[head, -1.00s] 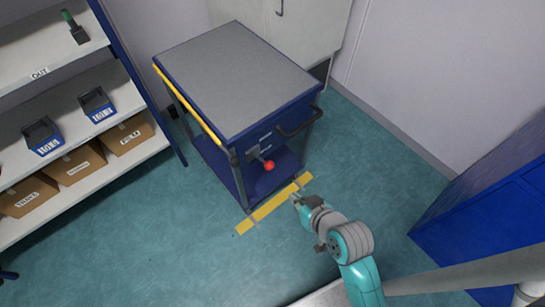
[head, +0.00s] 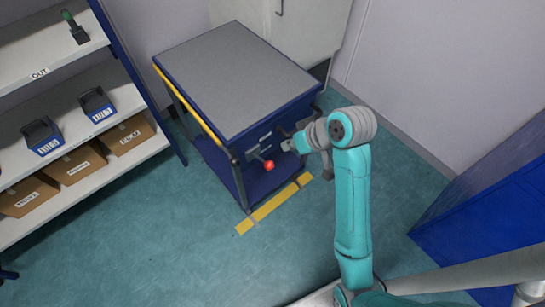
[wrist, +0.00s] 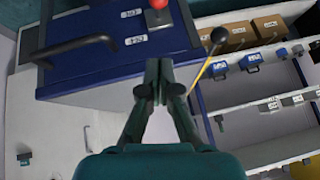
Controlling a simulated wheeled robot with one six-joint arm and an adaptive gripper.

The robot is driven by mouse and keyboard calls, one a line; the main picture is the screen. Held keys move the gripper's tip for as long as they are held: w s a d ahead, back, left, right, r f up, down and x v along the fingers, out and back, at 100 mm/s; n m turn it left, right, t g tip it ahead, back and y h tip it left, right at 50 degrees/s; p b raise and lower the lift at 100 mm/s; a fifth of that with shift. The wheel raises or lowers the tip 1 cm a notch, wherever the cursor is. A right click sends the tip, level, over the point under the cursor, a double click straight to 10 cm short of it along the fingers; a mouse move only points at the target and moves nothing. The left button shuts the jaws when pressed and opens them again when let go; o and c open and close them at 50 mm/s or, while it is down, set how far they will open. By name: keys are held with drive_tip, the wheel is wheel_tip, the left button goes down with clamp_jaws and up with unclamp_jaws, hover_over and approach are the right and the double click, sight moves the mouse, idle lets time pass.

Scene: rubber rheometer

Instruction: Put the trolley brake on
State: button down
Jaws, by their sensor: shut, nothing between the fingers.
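The blue trolley (head: 235,80) with a grey top stands on the floor by the back wall. Its brake lever ends in a red knob (head: 269,165) on the front side; the knob also shows at the top of the wrist view (wrist: 158,4). My gripper (head: 288,146) is shut and empty, just right of the red knob and close to the trolley's front face. In the wrist view my closed fingers (wrist: 160,68) point at the trolley, below the knob and apart from it. The trolley's black handle (wrist: 75,46) is left of them in that view.
Yellow tape (head: 272,205) marks the floor in front of the trolley. A shelf rack (head: 75,150) with blue bins and cardboard boxes stands at the left. A blue cabinet (head: 490,225) stands at the right. The floor between is clear.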

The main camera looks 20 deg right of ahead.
drive_tip(key=shift+w+d+r, duration=0.1)
drive_tip(key=shift+r, duration=0.2)
hover_over(273, 164)
drive_tip(key=w, duration=0.1)
wheel_tip(273, 164, down, 8)
drive_tip(key=shift+w+d+f, duration=0.15)
drive_tip(key=shift+f, duration=0.1)
drive_tip(key=shift+s+f, duration=0.2)
drive_tip(key=shift+f, duration=0.35)
drive_tip(key=shift+s+f, duration=0.15)
drive_tip(key=shift+f, duration=0.4)
drive_tip(key=shift+s+a+f, duration=0.15)
drive_tip(key=shift+a+f, duration=0.05)
drive_tip(key=shift+f, duration=0.5)
drive_tip(key=shift+s+f, duration=0.1)
